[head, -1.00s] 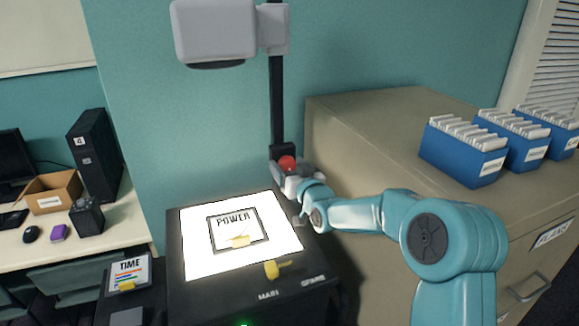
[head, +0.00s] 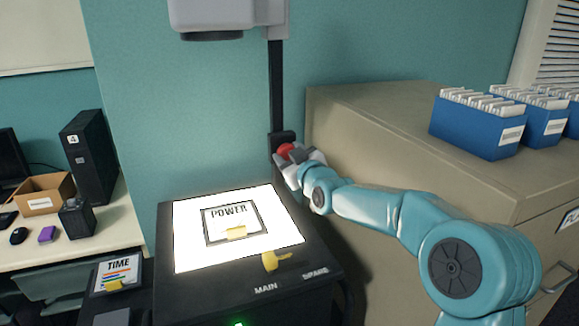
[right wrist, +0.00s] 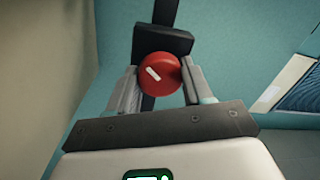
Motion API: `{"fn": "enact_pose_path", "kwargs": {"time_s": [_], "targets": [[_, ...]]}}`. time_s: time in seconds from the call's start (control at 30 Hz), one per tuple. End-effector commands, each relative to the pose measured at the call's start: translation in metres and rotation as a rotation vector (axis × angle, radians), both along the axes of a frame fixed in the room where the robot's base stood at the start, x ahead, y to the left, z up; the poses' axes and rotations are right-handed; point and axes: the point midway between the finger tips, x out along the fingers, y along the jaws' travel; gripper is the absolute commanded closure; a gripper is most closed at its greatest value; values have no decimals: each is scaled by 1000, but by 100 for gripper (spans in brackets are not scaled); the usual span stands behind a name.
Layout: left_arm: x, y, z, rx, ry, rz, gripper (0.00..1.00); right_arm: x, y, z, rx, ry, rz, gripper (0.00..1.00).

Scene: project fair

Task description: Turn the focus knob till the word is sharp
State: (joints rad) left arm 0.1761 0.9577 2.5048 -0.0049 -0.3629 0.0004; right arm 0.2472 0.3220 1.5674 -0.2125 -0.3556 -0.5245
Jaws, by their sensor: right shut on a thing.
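The red focus knob (head: 285,150) sits on the black post of the overhead projector. In the right wrist view the knob (right wrist: 158,73) carries a white mark that slants down to the right. My right gripper (head: 297,160) is shut on it, with one finger on each side. The slide with the word POWER (head: 233,224) lies on the lit stage (head: 190,245) and has a yellow tab. The projector head (head: 225,14) is above, cut by the top edge. The projected word is in neither view. My left gripper is not in view.
A beige cabinet (head: 370,110) with blue file boxes (head: 475,125) is close on the right. A desk (head: 90,235) is on the left.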

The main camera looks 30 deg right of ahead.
Motion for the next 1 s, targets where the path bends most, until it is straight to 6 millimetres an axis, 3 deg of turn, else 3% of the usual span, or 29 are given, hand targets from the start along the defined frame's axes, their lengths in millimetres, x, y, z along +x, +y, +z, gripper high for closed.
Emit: {"fn": "enact_pose_path", "kwargs": {"time_s": [0.27,0.3,0.33,0.37,0.73,0.87,1.0], "targets": [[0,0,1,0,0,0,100,0,0,0,-2,4,1,80],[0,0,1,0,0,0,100,0,0,0,-2,4,1,37],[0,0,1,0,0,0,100,0,0,0,-1,4,1,27],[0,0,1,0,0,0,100,0,0,0,-1,4,1,24],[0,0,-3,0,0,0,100,-7,1,-1,-1,2,0,24],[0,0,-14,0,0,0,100,-29,5,-2,-2,2,1,24],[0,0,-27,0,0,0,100,-66,12,-1,-2,-1,0,24]]}}
